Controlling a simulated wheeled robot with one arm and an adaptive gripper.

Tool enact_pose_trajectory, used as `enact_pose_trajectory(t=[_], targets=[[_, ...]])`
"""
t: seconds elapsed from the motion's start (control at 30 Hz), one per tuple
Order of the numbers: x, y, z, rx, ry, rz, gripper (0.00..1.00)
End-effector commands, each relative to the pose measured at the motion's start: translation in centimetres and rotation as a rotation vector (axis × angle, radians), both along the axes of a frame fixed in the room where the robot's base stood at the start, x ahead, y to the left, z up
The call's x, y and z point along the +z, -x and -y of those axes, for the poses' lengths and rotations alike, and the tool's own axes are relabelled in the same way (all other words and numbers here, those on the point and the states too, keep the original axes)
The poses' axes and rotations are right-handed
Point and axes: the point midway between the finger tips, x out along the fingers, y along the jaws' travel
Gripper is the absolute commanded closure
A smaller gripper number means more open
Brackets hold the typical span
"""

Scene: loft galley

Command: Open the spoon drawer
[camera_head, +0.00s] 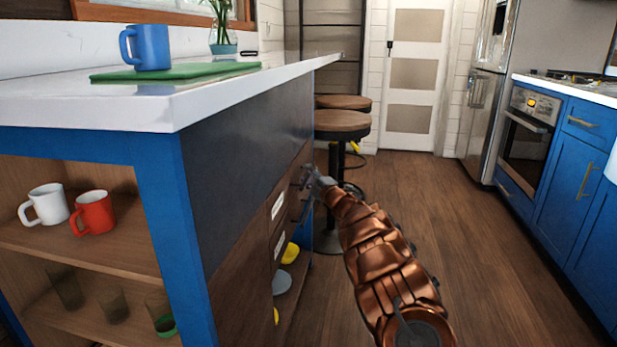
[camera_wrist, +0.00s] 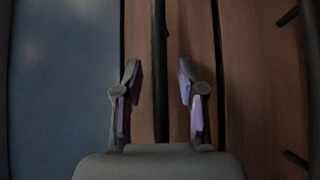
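The island's wooden drawer fronts (camera_head: 270,222) carry white labels, with lettering too small to read, so I cannot tell which is the spoon drawer. In the wrist view, one wooden front (camera_wrist: 200,30) has a dark bar handle (camera_wrist: 158,40) standing off it. That drawer looks closed. My gripper (camera_head: 316,180) is at the drawer side of the island, near the top drawers. In the wrist view, my gripper (camera_wrist: 158,75) is open, its two fingers on either side of the bar, with visible gaps to both. Whether the bar touches the palm is hidden.
A second handle (camera_wrist: 290,17) shows on the neighbouring front. The white countertop (camera_head: 150,105) overhangs the drawers and holds a blue mug (camera_head: 150,46) on a green board (camera_head: 175,72). Stools (camera_head: 340,124) stand just beyond my gripper. Yellow and grey dishes (camera_head: 283,282) sit below the drawers. The right floor is clear.

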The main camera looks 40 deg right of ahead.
Motion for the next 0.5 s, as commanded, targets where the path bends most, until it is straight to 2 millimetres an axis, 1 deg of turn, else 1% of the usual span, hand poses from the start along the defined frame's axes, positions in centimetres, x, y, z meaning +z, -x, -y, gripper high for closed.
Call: enact_pose_trajectory(t=[0.03, 0.07, 0.33, 0.37, 0.5], targets=[[0.01, 0.00, -0.01, 0.000, 0.000, 0.000, 0.67], [0.00, 0.00, 0.00, 0.000, 0.000, 0.000, 0.70], [0.01, 0.00, -0.01, 0.000, 0.000, 0.000, 0.98], [0.01, 0.00, -0.01, 0.000, 0.000, 0.000, 1.00], [0.02, 0.00, -0.02, 0.000, 0.000, 0.000, 1.00]])
